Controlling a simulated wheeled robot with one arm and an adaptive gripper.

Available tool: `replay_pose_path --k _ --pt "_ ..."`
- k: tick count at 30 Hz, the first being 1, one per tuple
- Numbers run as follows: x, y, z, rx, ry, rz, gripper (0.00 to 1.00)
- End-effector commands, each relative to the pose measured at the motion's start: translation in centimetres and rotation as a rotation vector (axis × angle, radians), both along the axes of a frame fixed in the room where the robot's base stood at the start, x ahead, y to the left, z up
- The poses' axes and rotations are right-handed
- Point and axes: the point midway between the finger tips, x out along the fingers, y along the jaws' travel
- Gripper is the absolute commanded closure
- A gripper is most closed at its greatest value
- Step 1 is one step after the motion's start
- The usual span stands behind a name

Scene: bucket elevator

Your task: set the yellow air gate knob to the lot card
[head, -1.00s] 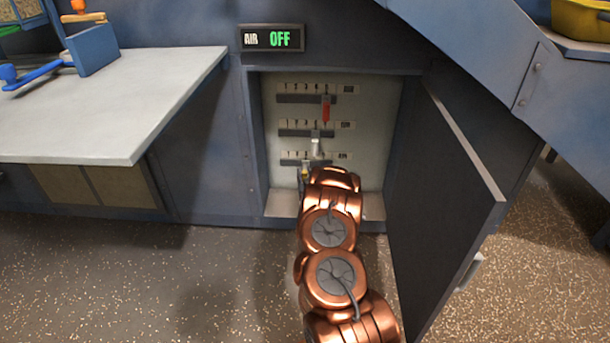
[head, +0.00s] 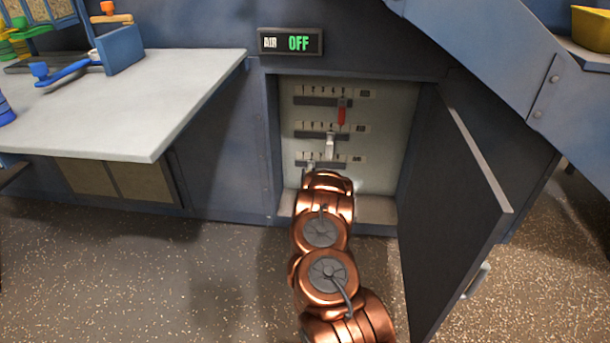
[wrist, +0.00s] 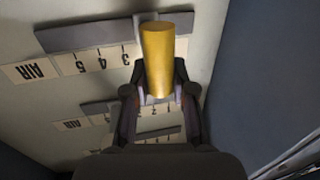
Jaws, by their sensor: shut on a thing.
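The yellow air gate knob (wrist: 168,62) is a short cylinder between my gripper's fingers in the wrist view. My gripper (wrist: 160,88) is shut on it. The knob sits on the lowest slider bar (wrist: 85,36), whose scale appears upside down, with 5, 4 and 3 to the left of the knob. The mark directly at the knob is hidden. In the head view, my gripper (head: 311,168) reaches into the open cabinet at the bottom row, and the yellow knob is hidden by it. I cannot make out a lot card.
A red knob (head: 341,117) is on the top row and a white knob (head: 330,142) on the middle row. The AIR display (head: 290,42) reads OFF. The open cabinet door (head: 455,215) stands to the right of my arm; a grey table (head: 130,100) is at left.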

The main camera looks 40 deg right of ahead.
Motion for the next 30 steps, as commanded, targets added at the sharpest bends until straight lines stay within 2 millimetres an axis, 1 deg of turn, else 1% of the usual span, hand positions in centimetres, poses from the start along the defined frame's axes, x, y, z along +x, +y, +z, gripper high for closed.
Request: replay_pose_path --k 1,4,5,12,23,26,30 --pt "-0.1 0.0 -0.4 0.006 0.006 -0.001 1.0" --pt "-0.1 0.0 -0.5 0.006 0.006 -0.001 1.0" --pt "-0.1 0.0 -0.5 0.006 0.007 -0.001 0.74" --pt "-0.1 0.0 -0.4 0.004 0.006 -0.001 0.49" --pt "-0.1 0.1 -0.2 0.002 0.003 0.0 0.49" --pt "-0.5 0.3 -0.1 0.001 0.002 0.0 0.49" --pt "-1.6 0.9 -0.1 0.004 0.003 -0.001 0.49"
